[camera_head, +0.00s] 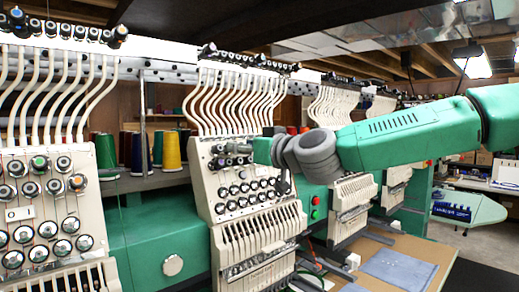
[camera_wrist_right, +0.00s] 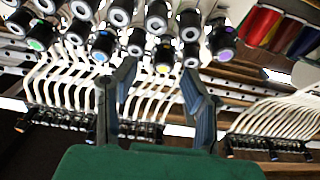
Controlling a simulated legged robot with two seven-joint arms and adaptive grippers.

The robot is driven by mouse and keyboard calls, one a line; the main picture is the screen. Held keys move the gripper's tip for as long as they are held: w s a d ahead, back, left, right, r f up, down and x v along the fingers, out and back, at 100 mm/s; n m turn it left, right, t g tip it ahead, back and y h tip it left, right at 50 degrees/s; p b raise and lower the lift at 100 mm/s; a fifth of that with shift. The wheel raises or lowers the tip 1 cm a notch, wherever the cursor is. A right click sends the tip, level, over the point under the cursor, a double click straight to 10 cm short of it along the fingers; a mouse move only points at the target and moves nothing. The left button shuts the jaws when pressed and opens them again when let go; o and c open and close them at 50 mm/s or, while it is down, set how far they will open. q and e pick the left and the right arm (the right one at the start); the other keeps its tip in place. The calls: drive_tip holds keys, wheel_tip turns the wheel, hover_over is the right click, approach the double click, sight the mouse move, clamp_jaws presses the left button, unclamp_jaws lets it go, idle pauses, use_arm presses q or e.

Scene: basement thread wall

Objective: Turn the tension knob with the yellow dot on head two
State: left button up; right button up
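The middle embroidery head (camera_head: 230,211) has a cream panel with rows of dark knobs, and I take it as head two. My right gripper (camera_head: 284,181) comes in from the right in front of the panel's upper right part and hides some knobs. In the right wrist view my right gripper (camera_wrist_right: 160,72) is open, with its two dark blue fingers apart. The yellow-dot knob (camera_wrist_right: 163,57) appears between the fingertips in the picture; I see no contact, and the depth gap is hard to tell. My left gripper is not in view.
A purple-dot knob (camera_wrist_right: 222,40) is right of the fingers and a blue-dot knob (camera_wrist_right: 100,45) is left, close to the fingertips. Another head (camera_head: 50,200) stands at the left. Thread cones (camera_head: 172,150) sit on a shelf. Tubes rise above the panels.

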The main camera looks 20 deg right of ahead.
drive_tip(key=v, duration=1)
drive_tip(key=shift+s+d, duration=0.15)
drive_tip(key=shift+d, duration=0.05)
drive_tip(key=shift+a+r, duration=0.1)
